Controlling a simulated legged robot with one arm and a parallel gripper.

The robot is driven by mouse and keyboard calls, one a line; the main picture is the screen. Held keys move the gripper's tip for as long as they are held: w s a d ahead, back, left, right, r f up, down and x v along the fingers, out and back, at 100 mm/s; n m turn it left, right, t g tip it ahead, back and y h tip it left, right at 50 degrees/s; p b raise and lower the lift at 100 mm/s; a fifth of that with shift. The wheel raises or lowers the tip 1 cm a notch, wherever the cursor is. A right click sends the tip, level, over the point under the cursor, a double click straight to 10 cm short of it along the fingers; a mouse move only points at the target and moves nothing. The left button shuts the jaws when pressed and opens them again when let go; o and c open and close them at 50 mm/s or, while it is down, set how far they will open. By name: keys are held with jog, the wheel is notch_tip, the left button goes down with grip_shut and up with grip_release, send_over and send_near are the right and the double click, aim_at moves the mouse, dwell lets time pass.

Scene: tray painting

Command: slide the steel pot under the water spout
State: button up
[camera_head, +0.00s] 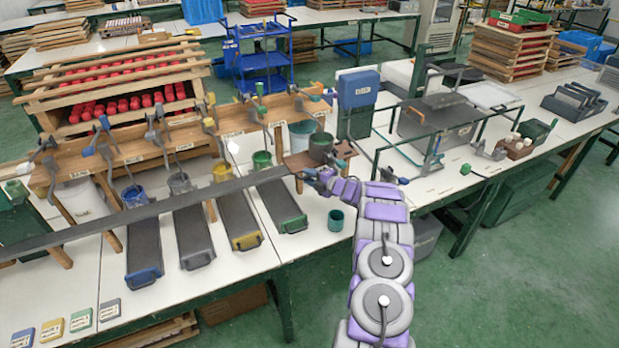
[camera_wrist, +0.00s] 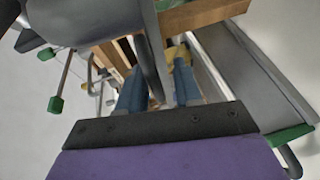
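A dark grey metal pot (camera_head: 321,147), likely the steel pot, stands on a small wooden board at the right end of the shelf. My gripper (camera_head: 322,180) is low beside this board, close to the pot. In the wrist view its two blue fingers (camera_wrist: 158,92) are apart, with a thin grey metal edge (camera_wrist: 153,45) running between them. Whether they touch it is unclear. A grey curved metal surface (camera_wrist: 85,18) fills the upper left there; I cannot tell surely that it is the pot. I cannot single out the water spout among the spouts along the shelf.
The wooden shelf (camera_head: 150,150) carries several levers and spouts. Coloured pots stand under it, above dark sloping trays, such as the green-handled tray (camera_head: 277,205). A green cup (camera_head: 336,219) stands near the table's front edge. A metal frame (camera_head: 375,160) stands to the right.

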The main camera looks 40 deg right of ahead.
jog(key=shift+w+r, duration=0.15)
dwell(0.4)
jog(key=p+v, duration=0.2)
jog(key=v, duration=1.5)
jog(key=shift+s, duration=0.2)
